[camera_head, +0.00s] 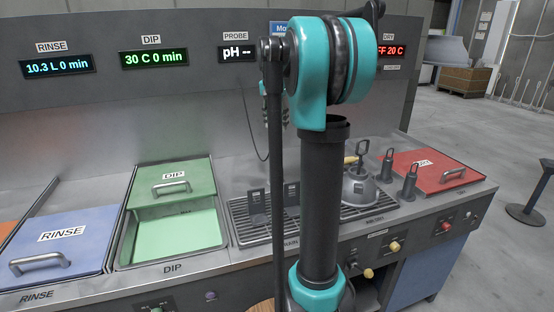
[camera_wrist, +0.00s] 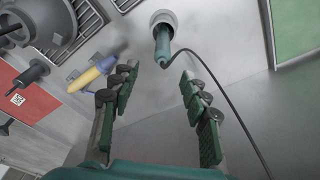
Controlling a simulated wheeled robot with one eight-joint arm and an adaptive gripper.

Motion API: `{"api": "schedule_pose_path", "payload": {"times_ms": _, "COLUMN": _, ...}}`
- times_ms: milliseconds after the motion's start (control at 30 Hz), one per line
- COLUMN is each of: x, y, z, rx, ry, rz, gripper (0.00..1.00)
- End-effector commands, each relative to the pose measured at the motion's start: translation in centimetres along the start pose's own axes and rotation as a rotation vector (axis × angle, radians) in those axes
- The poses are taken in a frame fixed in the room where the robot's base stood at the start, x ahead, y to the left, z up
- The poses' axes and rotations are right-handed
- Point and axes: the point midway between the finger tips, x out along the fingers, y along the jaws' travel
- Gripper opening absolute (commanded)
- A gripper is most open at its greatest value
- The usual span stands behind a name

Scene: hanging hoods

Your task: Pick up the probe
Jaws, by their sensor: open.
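The probe (camera_wrist: 162,46) is a teal, rod-like body in the wrist view, with a dark cable curving from its near end to the lower right. Its far end meets a pale round holder (camera_wrist: 164,17). My gripper (camera_wrist: 160,74) is open and empty, its two green-padded fingers spread. The probe lies beyond the fingertips, roughly in line with the gap between them. I see no contact. In the head view, my arm hides the probe, but a thin dark cable (camera_head: 247,113) hangs below the PROBE display (camera_head: 237,54).
A yellow-handled tool (camera_wrist: 91,76) is close to the left finger in the wrist view. In the head view, a grey domed hood (camera_head: 361,190) stands on the slotted rack right of my arm. The green DIP lid (camera_head: 195,198) and red DRY lid (camera_head: 408,174) flank the rack.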

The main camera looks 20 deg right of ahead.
Motion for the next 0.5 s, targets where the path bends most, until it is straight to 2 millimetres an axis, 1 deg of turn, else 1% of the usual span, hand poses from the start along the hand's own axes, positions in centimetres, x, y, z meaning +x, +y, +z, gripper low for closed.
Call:
{"api": "schedule_pose_path", "payload": {"times_ms": 33, "x": 1.1, "y": 0.0, "z": 0.0, "rx": 0.000, "ry": 0.000, "rz": 0.000, "gripper": 0.46}}
{"api": "schedule_pose_path", "payload": {"times_ms": 200, "x": 4.2, "y": 0.0, "z": 0.0, "rx": -0.001, "ry": 0.000, "rz": 0.000, "gripper": 0.46}}
{"api": "schedule_pose_path", "payload": {"times_ms": 300, "x": 5.5, "y": 0.0, "z": 0.0, "rx": -0.001, "ry": 0.000, "rz": -0.001, "gripper": 0.46}}
{"api": "schedule_pose_path", "payload": {"times_ms": 500, "x": 6.7, "y": -0.1, "z": 0.1, "rx": -0.002, "ry": 0.000, "rz": -0.001, "gripper": 0.46}}
